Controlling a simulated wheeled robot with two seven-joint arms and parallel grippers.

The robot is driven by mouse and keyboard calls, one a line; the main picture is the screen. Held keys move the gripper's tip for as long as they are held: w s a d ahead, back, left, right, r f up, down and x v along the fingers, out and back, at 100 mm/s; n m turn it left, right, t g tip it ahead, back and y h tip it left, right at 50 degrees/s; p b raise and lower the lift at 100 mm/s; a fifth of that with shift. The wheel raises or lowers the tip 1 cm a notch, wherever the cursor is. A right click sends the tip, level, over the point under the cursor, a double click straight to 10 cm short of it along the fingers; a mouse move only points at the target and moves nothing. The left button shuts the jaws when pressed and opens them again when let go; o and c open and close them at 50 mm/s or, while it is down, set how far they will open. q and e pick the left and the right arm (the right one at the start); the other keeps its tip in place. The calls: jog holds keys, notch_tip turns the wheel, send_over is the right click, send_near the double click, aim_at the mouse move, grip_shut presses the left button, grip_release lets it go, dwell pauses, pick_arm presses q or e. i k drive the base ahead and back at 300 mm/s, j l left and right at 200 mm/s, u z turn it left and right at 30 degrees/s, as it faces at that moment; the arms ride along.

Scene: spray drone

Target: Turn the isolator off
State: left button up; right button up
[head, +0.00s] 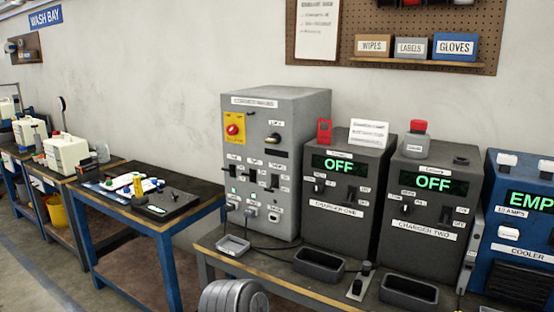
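The isolator (233,129) is a red rotary knob on a yellow plate. It is on the upper left of the front of a tall grey cabinet (290,112). The knob's exact position is too small to read. Neither of my grippers can be seen in the head view, and nothing covers the isolator.
Two dark charger units (339,209) (437,219) read OFF in green, right of the cabinet. A blue cooler unit (508,245) stands at far right. Trays (319,277) (408,305) and a small tray (233,251) lie in front. A blue-framed table (112,213) is at left.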

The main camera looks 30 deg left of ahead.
aim_at(231, 130)
jog(key=u, duration=1.35)
jog(key=j+z, duration=0.1)
jog(key=z, duration=0.4)
jog(key=i+j+z, duration=0.3)
jog(key=j, duration=0.35)
jog(key=i+j+z, duration=0.15)
jog(key=j, duration=0.2)
jog(key=i+j+z, duration=0.15)
jog(key=j, duration=0.25)
jog(key=i+j+z, duration=0.15)
jog(key=j, duration=0.75)
jog(key=i, duration=0.05)
